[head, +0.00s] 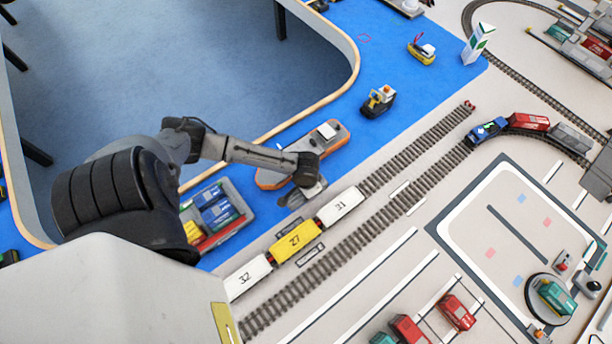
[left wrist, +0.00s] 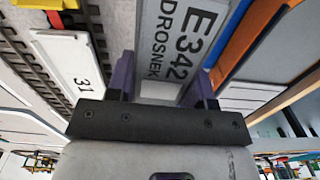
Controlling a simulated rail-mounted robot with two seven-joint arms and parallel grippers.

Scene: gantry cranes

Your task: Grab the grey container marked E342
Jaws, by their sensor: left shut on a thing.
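The grey container (left wrist: 180,45) marked "E342 DROSNEK" fills the top middle of the left wrist view. My left gripper (left wrist: 164,86) is shut on it, with a purple finger on either side. In the head view my left gripper (head: 309,180) points down between the orange-rimmed boat and the train. The gripper hides most of the container there, so I cannot tell whether it is lifted or resting. My right gripper is not in view.
The train has white wagon 31 (head: 340,206), yellow wagon 27 (head: 296,241) and white wagon 32 (head: 247,276). The grey boat (head: 270,178) is close behind the gripper. A barge with coloured containers (head: 213,212) lies to the left. Empty track (head: 410,152) runs toward the upper right.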

